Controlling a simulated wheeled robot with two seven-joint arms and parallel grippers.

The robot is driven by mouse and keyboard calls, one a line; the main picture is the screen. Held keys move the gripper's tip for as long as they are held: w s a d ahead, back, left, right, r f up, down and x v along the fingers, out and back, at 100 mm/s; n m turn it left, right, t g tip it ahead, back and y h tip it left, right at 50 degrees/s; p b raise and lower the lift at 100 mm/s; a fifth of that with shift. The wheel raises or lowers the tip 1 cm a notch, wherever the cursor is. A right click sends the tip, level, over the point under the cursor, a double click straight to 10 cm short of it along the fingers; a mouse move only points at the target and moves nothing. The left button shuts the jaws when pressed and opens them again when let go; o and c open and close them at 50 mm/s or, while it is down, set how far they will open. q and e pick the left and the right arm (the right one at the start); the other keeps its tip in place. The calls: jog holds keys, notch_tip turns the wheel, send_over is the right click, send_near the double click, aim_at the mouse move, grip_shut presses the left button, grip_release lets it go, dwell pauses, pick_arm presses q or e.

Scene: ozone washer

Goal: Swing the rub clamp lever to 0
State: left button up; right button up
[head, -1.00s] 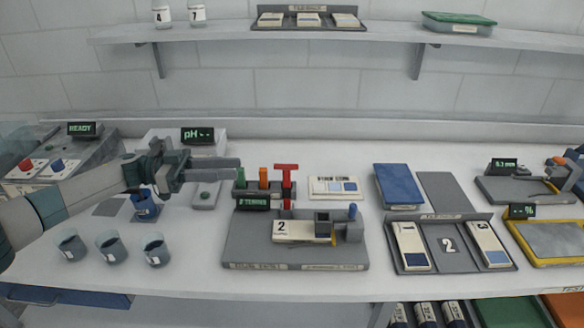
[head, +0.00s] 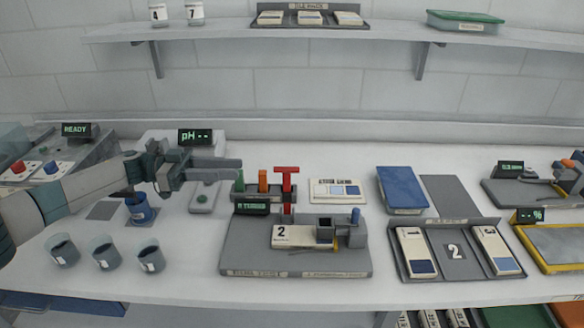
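The rub station is a grey base (head: 240,250) in the middle of the bench. A cream swatch card (head: 285,235) marked 2 lies on it. Which part is the clamp lever is hard to tell. A red T-handle (head: 287,172) stands behind the card. My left gripper (head: 238,169) points right, behind and left of the card, near the green peg (head: 239,185). Its fingers are apart with nothing visible between them. My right gripper is out of view.
Several cups (head: 103,252) stand at the front left, and a blue cup (head: 140,208) is under my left arm. A pH display (head: 195,137) stands behind the arm. A tray (head: 462,272) with cards lies right of the station. A blue pad (head: 402,190) lies behind it.

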aim_at(292, 170)
pick_arm(q)
jog(key=d+p, duration=0.5)
jog(key=d, duration=0.9)
jog(key=shift+r, duration=0.1)
jog(key=shift+d+p, duration=0.35)
jog(key=shift+d, duration=0.3)
grip_shut()
